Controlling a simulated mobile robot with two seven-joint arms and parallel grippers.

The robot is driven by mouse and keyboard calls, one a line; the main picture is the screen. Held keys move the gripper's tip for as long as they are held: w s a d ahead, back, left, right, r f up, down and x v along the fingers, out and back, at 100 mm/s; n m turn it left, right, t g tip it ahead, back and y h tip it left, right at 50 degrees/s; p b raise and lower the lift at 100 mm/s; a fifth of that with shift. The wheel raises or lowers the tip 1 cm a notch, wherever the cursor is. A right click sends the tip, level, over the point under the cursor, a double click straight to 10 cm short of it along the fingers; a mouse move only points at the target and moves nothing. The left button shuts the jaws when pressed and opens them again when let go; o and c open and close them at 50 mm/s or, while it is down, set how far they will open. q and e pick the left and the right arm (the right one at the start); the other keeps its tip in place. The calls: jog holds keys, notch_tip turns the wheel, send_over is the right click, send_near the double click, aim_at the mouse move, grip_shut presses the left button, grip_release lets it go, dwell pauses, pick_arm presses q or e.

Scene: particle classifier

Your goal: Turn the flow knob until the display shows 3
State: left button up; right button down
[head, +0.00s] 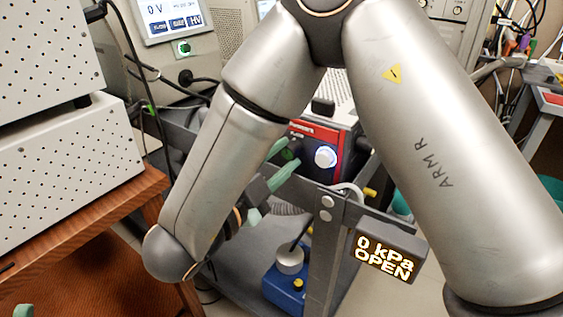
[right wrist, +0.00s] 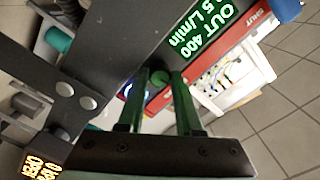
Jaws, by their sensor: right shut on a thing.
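The flow knob (head: 291,154), small and dark green, is on the front of a red-framed device (head: 340,150) in the head view. My right gripper (head: 284,158) reaches it from the left with green fingers. In the right wrist view the fingers (right wrist: 161,80) are on either side of the knob (right wrist: 159,77), shut on it. The green display (right wrist: 205,35) there reads "OUT 400" and a flow in L/min ending in "5"; its leading digit is cut off or unclear. Only a green tip of my left gripper (head: 22,311) shows at the bottom left.
A lit white button (head: 325,157) is right of the knob. A dark frame rail (head: 345,198) runs just below the device. A separate display (head: 388,257) reads "0 kPa OPEN". A blue box (head: 285,290) stands below. A wooden table (head: 85,225) is at left.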

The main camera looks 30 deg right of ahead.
jog(key=shift+f+m+b, duration=0.1)
jog(key=shift+m+b, duration=0.75)
jog(key=shift+m, duration=1.15)
jog(key=c, duration=0.6)
grip_release()
